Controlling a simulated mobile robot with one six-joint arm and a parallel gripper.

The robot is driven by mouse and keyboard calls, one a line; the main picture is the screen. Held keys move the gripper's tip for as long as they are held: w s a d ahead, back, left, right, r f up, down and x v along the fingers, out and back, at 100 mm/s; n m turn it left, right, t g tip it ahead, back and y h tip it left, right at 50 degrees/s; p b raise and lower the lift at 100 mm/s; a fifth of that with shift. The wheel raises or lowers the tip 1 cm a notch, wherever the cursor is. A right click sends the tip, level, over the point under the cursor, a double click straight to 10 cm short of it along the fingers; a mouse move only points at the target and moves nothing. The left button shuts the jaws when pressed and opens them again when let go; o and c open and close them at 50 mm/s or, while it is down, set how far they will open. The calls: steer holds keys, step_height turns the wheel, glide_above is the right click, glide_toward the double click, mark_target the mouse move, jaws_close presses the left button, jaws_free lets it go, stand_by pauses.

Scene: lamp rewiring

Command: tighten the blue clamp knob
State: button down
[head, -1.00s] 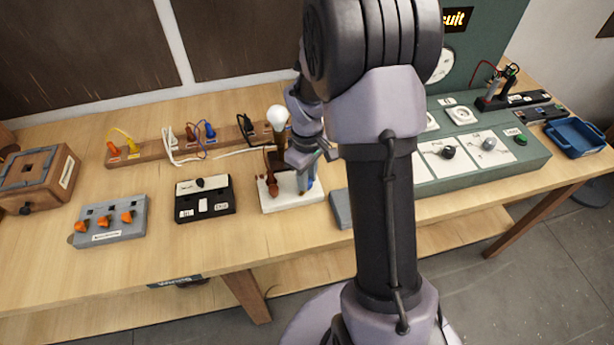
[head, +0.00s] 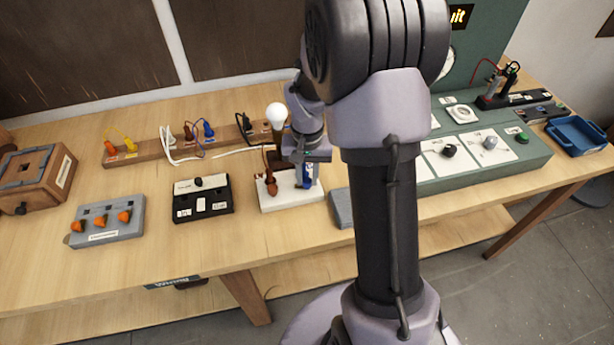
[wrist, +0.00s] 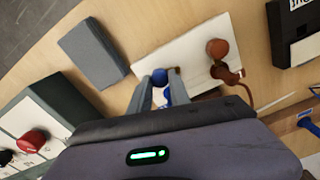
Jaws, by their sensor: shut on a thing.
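The blue clamp knob (head: 307,182) is on the white lamp base (head: 283,203), and also shows in the wrist view (wrist: 173,74). My gripper (head: 309,170) reaches down to it from above. In the wrist view my gripper's two grey fingers (wrist: 160,82) stand on either side of the knob and are shut on it. Blue shows between and just beyond the fingertips; they hide part of the knob. A reddish-brown knob (head: 271,188) stands beside it on the same base, also in the wrist view (wrist: 217,48). The white bulb (head: 277,113) is above, behind.
A grey block (head: 342,208) lies right of the base. A black box (head: 203,199) and a grey box with orange knobs (head: 107,222) stand to the left. The green test panel (head: 470,165) is at right. Cables and a wooden plug strip (head: 150,148) lie behind.

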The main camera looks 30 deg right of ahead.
steer(key=m+b, duration=0.1)
steer(key=m, duration=0.2)
steer(key=shift+m, duration=0.4)
steer(key=m+b, duration=0.1)
steer(key=m, duration=0.2)
steer(key=shift+m, duration=0.3)
steer(key=m+b, duration=0.1)
steer(key=m, duration=0.3)
steer(key=shift+s+m+b, duration=0.1)
steer(key=shift+m+b, duration=0.45)
steer(key=shift+m, duration=1.05)
steer(key=c, duration=1.5)
jaws_free()
